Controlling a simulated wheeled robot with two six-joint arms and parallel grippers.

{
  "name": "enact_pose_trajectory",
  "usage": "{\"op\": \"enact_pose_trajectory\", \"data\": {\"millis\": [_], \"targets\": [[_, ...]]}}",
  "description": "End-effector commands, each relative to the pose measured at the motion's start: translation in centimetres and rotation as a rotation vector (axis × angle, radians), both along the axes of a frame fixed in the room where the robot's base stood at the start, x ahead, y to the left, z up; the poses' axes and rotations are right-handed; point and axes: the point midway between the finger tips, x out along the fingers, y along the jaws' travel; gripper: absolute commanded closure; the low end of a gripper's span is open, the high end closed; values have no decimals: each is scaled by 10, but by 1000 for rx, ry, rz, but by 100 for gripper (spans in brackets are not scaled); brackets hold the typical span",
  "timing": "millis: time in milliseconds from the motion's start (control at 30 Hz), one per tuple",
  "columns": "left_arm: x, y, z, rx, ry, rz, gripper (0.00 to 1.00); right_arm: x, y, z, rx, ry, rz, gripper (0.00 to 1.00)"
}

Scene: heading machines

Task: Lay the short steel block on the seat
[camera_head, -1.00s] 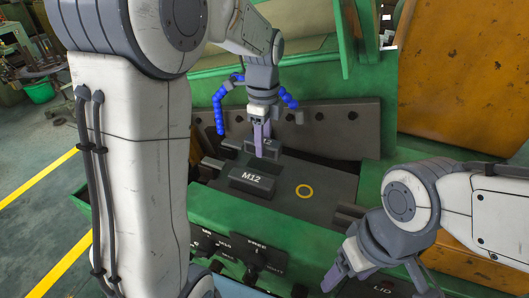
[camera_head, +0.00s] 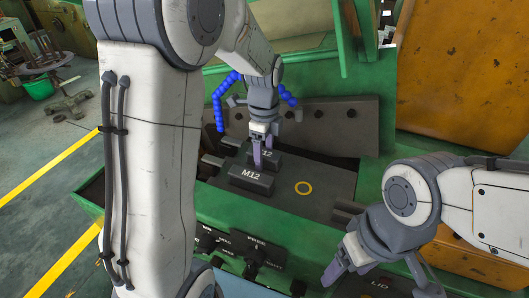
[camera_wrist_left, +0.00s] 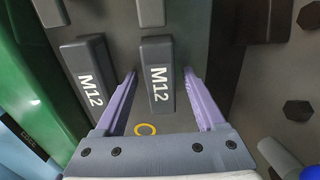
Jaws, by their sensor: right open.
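Two dark steel blocks marked M12 lie side by side on the machine's grey plate. The front block (camera_head: 251,180) is in full view; the back block (camera_head: 268,156) is partly covered by my left gripper (camera_head: 262,160). In the left wrist view they are the left block (camera_wrist_left: 88,75) and the right block (camera_wrist_left: 157,75), close in length; I cannot tell which is the short one. My left gripper's fingers (camera_wrist_left: 160,72) are open, one on each side of the right block, with gaps. My right gripper (camera_head: 345,270) is open and empty.
A dark wall with bolts (camera_head: 330,120) stands behind the plate. Knobs and a lever (camera_head: 255,253) sit on the green front panel. A part marked LID (camera_head: 380,283) is near my right gripper.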

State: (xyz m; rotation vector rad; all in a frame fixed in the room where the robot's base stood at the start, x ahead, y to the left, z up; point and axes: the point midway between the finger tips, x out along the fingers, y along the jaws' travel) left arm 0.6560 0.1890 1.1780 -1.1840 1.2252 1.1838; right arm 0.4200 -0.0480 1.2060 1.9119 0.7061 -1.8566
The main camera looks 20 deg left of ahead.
Motion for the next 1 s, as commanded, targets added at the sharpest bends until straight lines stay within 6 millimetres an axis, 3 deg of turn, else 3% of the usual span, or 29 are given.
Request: {"op": "enact_pose_trajectory", "data": {"millis": [333,733,1000], "targets": [[1,0,13,0,-5,0,28,0,0,-1,0,0,0,28],[1,0,94,0,-7,0,28,0,0,-13,0,0,-2,28],[0,0,122,0,-1,0,28,0,0,-14,0,0,-3,28]]}}
